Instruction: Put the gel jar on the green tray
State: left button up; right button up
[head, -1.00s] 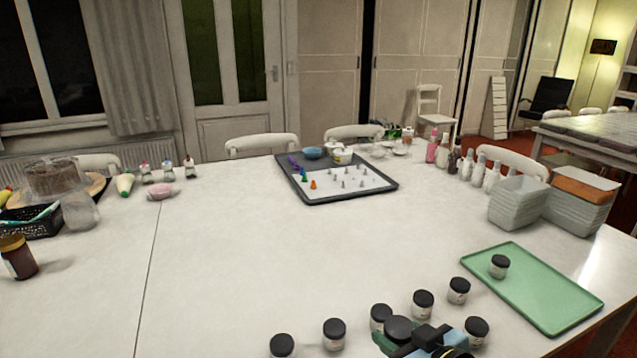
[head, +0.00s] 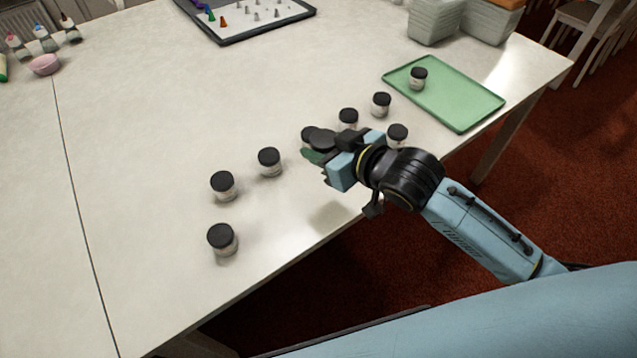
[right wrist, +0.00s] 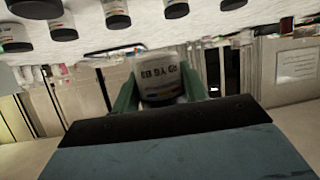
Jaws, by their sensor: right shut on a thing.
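My right gripper (head: 317,150) is shut on a small white jar with a black lid (head: 322,139), in the middle of the head view. In the right wrist view the jar (right wrist: 160,82) sits between the green fingers, its printed label facing the camera and partly legible. Its lid looks larger than the others, so it seems raised above the table. The green tray (head: 450,100) lies at the table's right side, to the right of and beyond the gripper. One black-lidded jar (head: 418,78) stands on its far left part. My left gripper is not in view.
Similar jars stand around the gripper: one (head: 348,118) and one (head: 381,104) towards the tray, one (head: 397,135) behind the wrist, and several to the left, including one (head: 269,161). Grey tubs (head: 436,20) stand beyond the tray. The tray's middle and right are clear.

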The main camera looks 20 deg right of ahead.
aim_at(321, 151)
jog(key=shift+w+a+f+n+g+y, duration=0.2)
jog(key=shift+w+f+n+g+y, duration=0.05)
jog(key=shift+f+n+y, duration=0.2)
jog(key=shift+w+a+f+n+g+y, duration=0.15)
jog(key=shift+w+f+n+g+y, duration=0.1)
jog(key=shift+f+n+y, duration=0.2)
jog(key=shift+w+d+f+n+g+y, duration=0.2)
jog(key=shift+w+f+n+g+y, duration=0.15)
jog(key=shift+y, duration=0.25)
jog(key=shift+f, duration=0.1)
